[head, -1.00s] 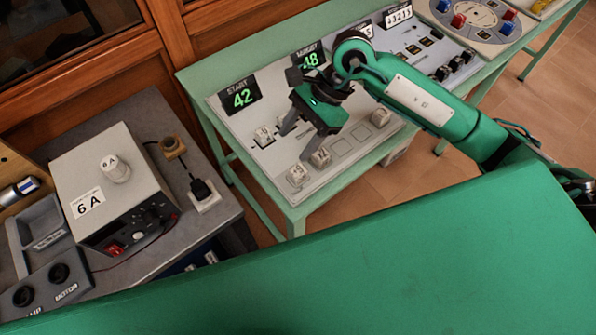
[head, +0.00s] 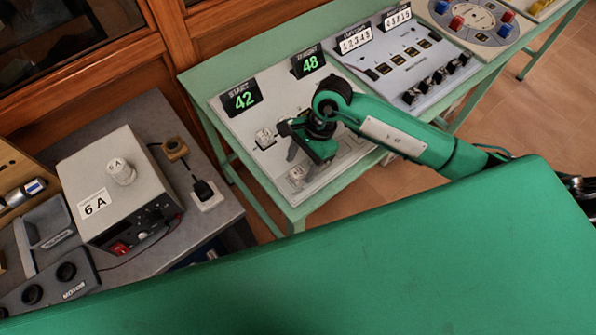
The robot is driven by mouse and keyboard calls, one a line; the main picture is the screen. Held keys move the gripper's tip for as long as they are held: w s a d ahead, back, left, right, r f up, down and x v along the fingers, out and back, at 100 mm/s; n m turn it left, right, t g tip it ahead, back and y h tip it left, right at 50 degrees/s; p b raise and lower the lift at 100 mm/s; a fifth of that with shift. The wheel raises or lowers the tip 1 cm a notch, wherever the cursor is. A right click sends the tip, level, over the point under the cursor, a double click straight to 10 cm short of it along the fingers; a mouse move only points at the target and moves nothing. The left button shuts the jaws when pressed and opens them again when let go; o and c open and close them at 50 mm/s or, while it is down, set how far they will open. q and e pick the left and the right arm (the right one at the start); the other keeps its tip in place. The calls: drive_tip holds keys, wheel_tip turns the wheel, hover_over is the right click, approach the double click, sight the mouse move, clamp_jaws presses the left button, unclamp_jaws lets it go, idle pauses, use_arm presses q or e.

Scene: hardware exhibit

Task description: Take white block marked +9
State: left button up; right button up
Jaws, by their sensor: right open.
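A white block (head: 299,174) with a dark mark sits at the front edge of the start/target panel (head: 233,125); its mark is too small to read surely. Another white block (head: 264,138) sits further left on the panel. My right gripper (head: 303,159) is open, pointing down over the panel, just behind the front block. I cannot tell whether it touches any block. The gripper and arm hide the panel's middle and right part, where other blocks stood in view before. My left gripper is not in view.
The panel's displays read START 42 (head: 241,97) and TARGET 48 (head: 308,62). A second panel with black knobs (head: 435,78) adjoins on the right. A grey bench at left holds a 6 A power box (head: 105,170). A large green surface fills the foreground.

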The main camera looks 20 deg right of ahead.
sight(299, 171)
drive_tip(key=shift+p+x, duration=0.55)
drive_tip(key=shift+x, duration=1.35)
drive_tip(key=shift+w+d, duration=0.1)
drive_tip(key=shift+d, duration=0.05)
drive_tip(key=c, duration=1.1)
drive_tip(key=shift+o, duration=0.2)
